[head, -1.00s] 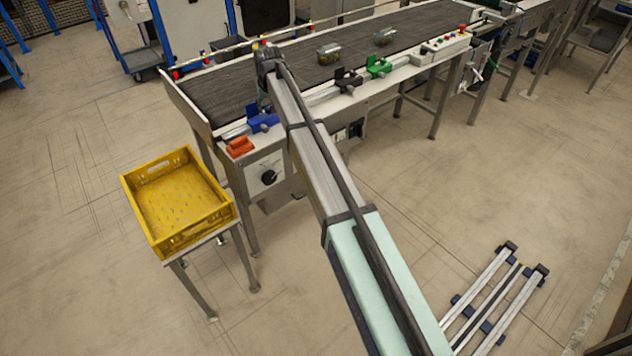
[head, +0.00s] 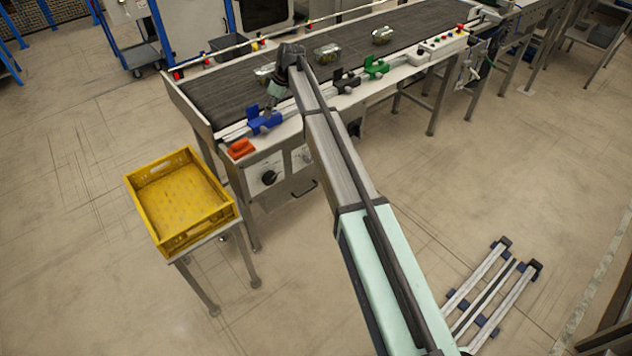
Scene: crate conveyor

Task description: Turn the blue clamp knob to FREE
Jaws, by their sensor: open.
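The blue clamp (head: 262,123) sits on the rail along the near edge of the conveyor, towards its left end. Its knob is too small to make out, and its setting cannot be read. My gripper (head: 270,107) points down right at the blue clamp, just behind or above it. It looks open and empty, but its fingertips are small and partly merge with the clamp. I cannot tell whether they touch it.
A black clamp (head: 346,82) and a green clamp (head: 375,68) sit farther right on the rail. An orange block (head: 240,149) lies left of the blue clamp. Clear packages (head: 327,53) rest on the belt (head: 225,95). A yellow crate (head: 155,223) stands front left.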

